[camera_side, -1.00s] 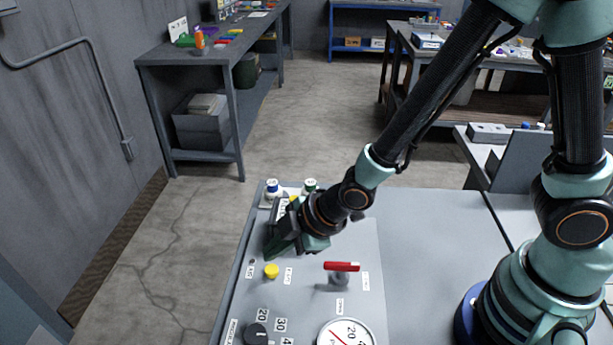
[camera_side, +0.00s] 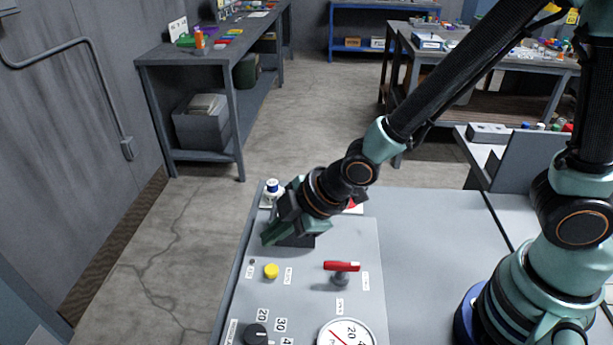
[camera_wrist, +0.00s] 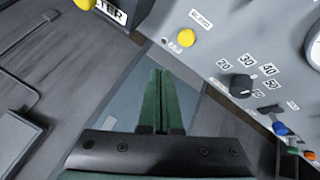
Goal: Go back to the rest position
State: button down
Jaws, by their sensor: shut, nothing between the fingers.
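My gripper (camera_side: 270,232) is over the far left part of the grey control panel (camera_side: 310,290) in the side view. In the wrist view its two green fingers (camera_wrist: 160,100) lie together, shut, with nothing between them. In the side view a yellow button (camera_side: 271,271) sits just in front of the fingertips, apart from them. The yellow button also shows in the wrist view (camera_wrist: 186,38).
A red-handled lever (camera_side: 341,267) stands right of the yellow button. A black knob (camera_side: 256,335) and a round gauge (camera_side: 346,336) are at the front. A white bottle with a blue cap (camera_side: 272,190) stands behind my gripper. The table's right part is clear.

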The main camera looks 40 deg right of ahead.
jog(key=d+r+m+h, duration=0.2)
jog(key=d+r+m, duration=0.6)
jog(key=d, duration=0.4)
jog(key=s+d+r+m+h, duration=0.2)
jog(key=s+d+r+m, duration=0.4)
jog(key=d, duration=0.4)
jog(key=shift+s+r+g, duration=0.25)
jog(key=shift+r+g, duration=0.05)
jog(key=shift+r, duration=0.15)
